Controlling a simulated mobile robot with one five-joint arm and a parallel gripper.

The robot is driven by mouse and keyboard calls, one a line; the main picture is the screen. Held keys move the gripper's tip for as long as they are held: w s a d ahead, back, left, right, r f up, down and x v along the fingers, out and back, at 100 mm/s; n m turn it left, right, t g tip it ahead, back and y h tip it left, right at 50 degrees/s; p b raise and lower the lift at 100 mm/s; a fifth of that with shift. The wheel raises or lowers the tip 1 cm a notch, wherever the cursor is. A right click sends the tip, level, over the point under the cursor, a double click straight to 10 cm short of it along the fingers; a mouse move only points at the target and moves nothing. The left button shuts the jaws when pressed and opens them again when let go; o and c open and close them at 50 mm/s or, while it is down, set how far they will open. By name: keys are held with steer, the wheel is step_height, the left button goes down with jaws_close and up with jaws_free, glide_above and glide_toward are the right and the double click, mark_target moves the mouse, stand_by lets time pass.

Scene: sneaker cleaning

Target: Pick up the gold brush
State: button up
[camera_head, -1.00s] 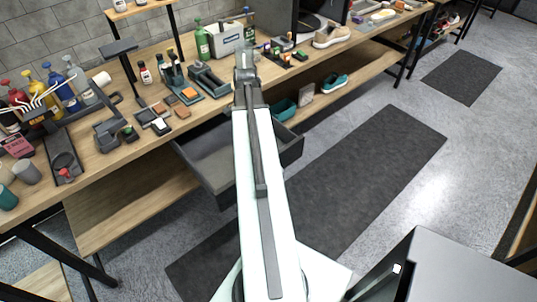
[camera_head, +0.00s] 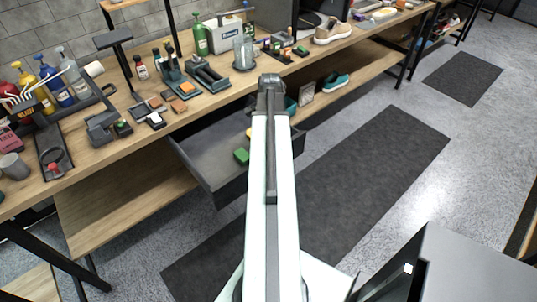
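My gripper (camera_head: 271,84) is at the far end of my arm, seen from behind, over the right side of the open grey drawer (camera_head: 213,181). Its fingers are too small and hidden to tell whether they are open or shut. A small yellow piece (camera_head: 249,132) shows in the drawer, just left of my arm and partly hidden by it. I cannot tell whether it is the gold brush. A green block (camera_head: 242,156) lies nearer in the drawer. No other thing is clear enough to name as the gold brush.
The wooden workbench (camera_head: 78,184) runs behind the drawer. A teal shoe (camera_head: 335,82) sits on the lower shelf. The dark floor mat (camera_head: 370,165) is clear.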

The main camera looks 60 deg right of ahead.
step_height(320, 180, down, 2)
steer(key=shift+f+b, duration=0.1)
steer(key=shift+b, duration=0.25)
steer(key=shift+r, duration=0.2)
steer(key=c, duration=1)
steer(key=shift+r+p, duration=0.15)
steer(key=shift+p, duration=0.15)
step_height(320, 180, up, 10)
steer(key=p, duration=0.9)
steer(key=shift+p, duration=0.4)
